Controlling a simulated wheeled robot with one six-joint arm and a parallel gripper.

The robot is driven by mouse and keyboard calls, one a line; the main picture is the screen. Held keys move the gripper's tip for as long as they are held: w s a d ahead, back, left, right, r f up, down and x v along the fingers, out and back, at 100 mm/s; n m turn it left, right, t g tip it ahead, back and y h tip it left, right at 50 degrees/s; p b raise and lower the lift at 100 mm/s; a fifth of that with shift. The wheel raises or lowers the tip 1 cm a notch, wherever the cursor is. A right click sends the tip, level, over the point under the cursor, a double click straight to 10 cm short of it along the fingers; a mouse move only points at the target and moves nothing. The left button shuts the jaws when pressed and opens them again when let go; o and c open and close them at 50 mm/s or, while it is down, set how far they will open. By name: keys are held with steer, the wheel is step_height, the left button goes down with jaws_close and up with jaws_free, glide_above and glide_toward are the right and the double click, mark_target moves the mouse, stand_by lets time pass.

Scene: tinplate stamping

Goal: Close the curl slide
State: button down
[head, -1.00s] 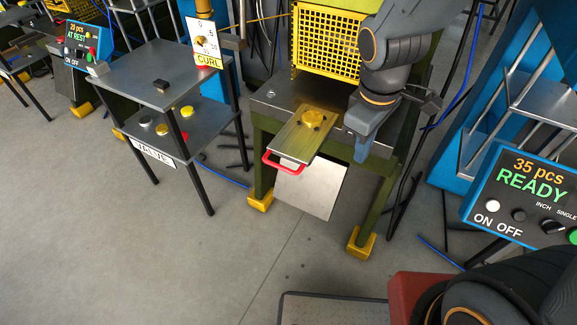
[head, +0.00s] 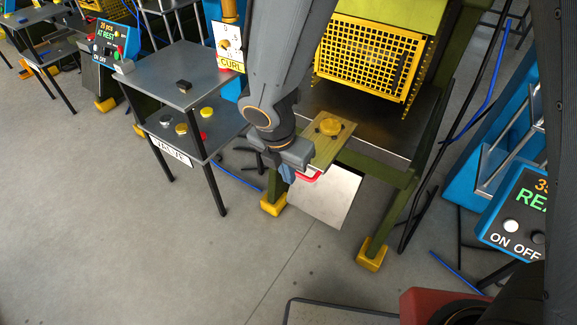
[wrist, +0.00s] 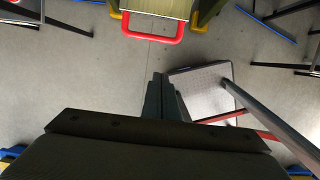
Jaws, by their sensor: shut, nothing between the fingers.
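The curl slide (head: 332,143) is a brass-coloured plate with a round yellow die (head: 329,126) on it. It sticks out from the front of the press below the yellow mesh guard. Its red handle (head: 309,176) is partly hidden behind my gripper in the head view. In the wrist view the red handle (wrist: 152,29) shows whole at the top, with the slide's end (wrist: 158,7) behind it. My gripper (head: 288,173) is shut and empty, just left of the handle in the head view. In the wrist view the closed fingers (wrist: 159,82) are apart from the handle.
A grey two-level table (head: 180,75) with coloured discs stands to the left. The yellow mesh guard (head: 370,60) is above the slide. A hanging pale sheet (head: 327,195) is below it. A blue READY control box (head: 515,215) stands at right.

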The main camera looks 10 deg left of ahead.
mark_target(299, 175)
steer(key=shift+w+d+f+p, duration=0.1)
steer(key=shift+w+d+f, duration=0.2)
steer(key=shift+w+f, duration=0.6)
steer(key=shift+w+d+f+p, duration=0.1)
steer(key=shift+w+d+f, duration=0.25)
steer(key=shift+w+f, duration=0.6)
steer(key=shift+w+d+f+p, duration=0.1)
steer(key=shift+w+d+f, duration=0.35)
steer(key=shift+f, duration=0.75)
steer(key=shift+w+a, duration=0.1)
steer(key=shift+a, duration=0.05)
